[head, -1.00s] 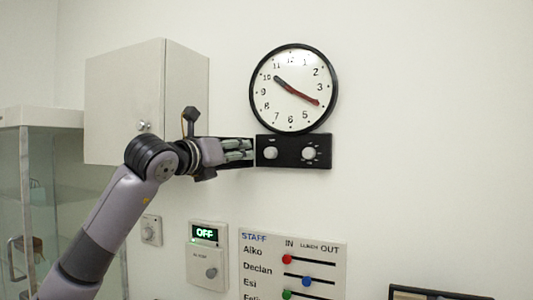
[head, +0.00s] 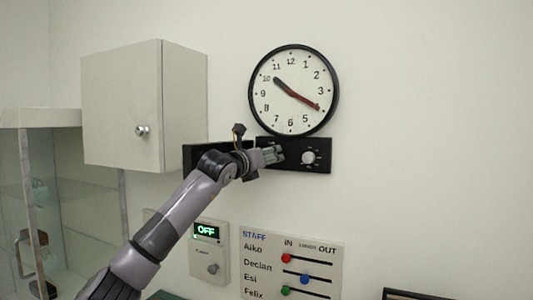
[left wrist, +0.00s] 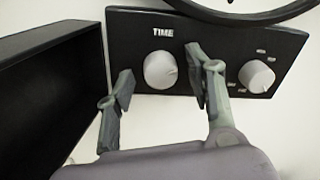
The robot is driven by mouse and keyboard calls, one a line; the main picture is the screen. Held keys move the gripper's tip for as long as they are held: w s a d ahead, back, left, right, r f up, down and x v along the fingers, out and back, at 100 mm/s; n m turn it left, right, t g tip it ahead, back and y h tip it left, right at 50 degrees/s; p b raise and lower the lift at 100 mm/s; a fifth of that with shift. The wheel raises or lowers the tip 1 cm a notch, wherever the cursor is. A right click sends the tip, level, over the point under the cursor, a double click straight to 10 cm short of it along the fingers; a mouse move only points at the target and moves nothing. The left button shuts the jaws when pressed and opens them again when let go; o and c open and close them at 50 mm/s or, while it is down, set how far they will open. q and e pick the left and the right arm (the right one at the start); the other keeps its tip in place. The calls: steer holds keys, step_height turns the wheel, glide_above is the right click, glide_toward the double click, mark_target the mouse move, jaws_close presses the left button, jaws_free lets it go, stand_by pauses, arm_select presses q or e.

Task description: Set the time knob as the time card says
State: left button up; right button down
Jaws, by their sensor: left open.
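The TIME knob (left wrist: 160,70), white and round, sits on the left of a black panel (left wrist: 215,40) below a wall clock. My left gripper (head: 276,154) is at the panel's left part and hides this knob in the head view. In the left wrist view the gripper (left wrist: 159,72) is open, one finger on each side of the knob; I cannot tell whether they touch it. A dark mark shows on the knob's right side. A second white knob (head: 308,157) sits to the right, with small marks around it. I see no time card. My right gripper is out of view.
A black, rimmed cover (left wrist: 45,90) stands open left of the panel. The clock (head: 293,60) has a black hand near 10 and a red one near 4. Left is a white cabinet (head: 125,105); below are an OFF unit (head: 209,255) and a STAFF board (head: 330,262).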

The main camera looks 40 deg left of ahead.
arm_select(q)
steer(key=shift+c, duration=0.4)
steer(key=c, duration=1.1)
